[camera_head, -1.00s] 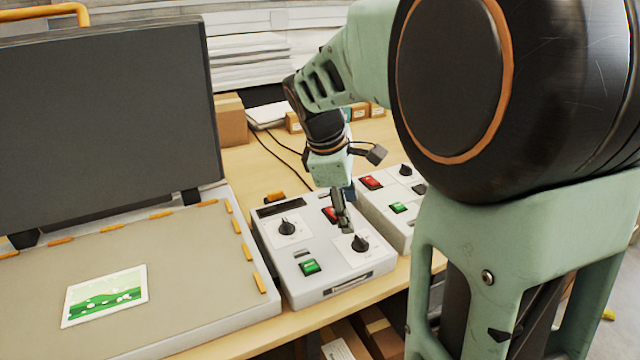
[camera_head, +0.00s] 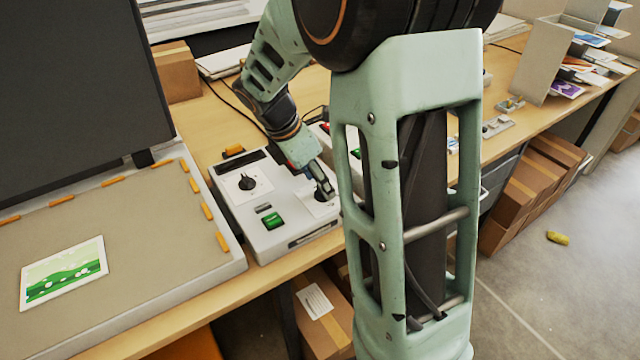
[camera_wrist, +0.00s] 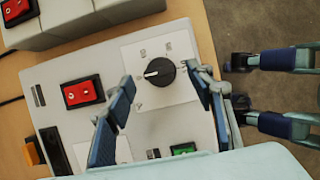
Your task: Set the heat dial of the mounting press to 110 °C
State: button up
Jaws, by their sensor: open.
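The grey control box (camera_head: 262,228) stands beside the open press (camera_head: 120,205). In the wrist view, a black dial with a white pointer line (camera_wrist: 159,72) sits on a white scale plate (camera_wrist: 181,95); the line points left in the picture. The scale marks are too small to read. My gripper (camera_wrist: 163,82) is open, its fingers on either side of this dial with gaps showing; it also shows over the box's front right dial in the head view (camera_head: 324,190), largely hiding it. A second black dial (camera_head: 246,183) is at the box's left.
The box also has a green switch (camera_head: 273,221) and a red switch (camera_wrist: 82,93). A second box with red switches (camera_wrist: 112,8) stands close beside it. A picture (camera_head: 63,272) lies on the press bed. Cardboard boxes (camera_head: 524,190) are under the bench.

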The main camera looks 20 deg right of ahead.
jog(key=shift+x, duration=0.9)
jog(key=shift+c, duration=0.3)
jog(key=c, duration=1.1)
